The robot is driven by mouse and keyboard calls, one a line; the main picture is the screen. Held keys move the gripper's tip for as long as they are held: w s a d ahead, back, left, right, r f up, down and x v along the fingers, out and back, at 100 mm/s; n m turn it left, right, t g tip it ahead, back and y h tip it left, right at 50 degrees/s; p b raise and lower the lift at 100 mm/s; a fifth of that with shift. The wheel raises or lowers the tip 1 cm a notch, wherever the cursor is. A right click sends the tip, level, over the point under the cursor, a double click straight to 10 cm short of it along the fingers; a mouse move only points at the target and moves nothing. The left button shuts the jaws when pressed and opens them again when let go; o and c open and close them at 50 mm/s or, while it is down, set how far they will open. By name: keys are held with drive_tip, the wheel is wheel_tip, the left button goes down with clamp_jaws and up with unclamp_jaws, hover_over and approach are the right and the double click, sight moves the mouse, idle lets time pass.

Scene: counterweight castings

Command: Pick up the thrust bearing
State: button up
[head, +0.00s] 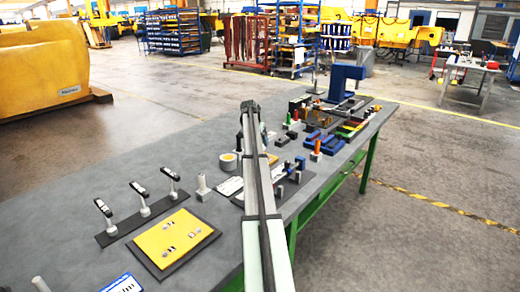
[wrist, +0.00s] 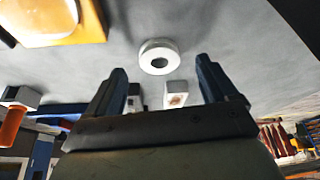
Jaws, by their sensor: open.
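A pale, thick ring with a dark centre hole (wrist: 159,57), which looks like the thrust bearing, lies on the grey surface in the wrist view. My gripper (wrist: 160,72) is open, with one dark finger on each side of the ring's place in the picture. The ring shows just beyond the fingertips, and nothing is between the fingers. I cannot tell the exact height of the fingers over it. In the head view my arm runs up the middle and hides part of the bench; I cannot make out the gripper or the ring there.
The grey workbench (head: 150,170) carries a yellow plate (head: 175,243), several black-handled tools on a dark strip (head: 140,217), a tape-like roll (head: 228,161) and a blue machine (head: 345,82). In the wrist view, small pale blocks (wrist: 176,94) stand close to the ring.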

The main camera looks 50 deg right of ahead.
drive_tip(key=shift+x, duration=1.6)
drive_tip(key=shift+c, duration=0.3)
drive_tip(key=c, duration=1.2)
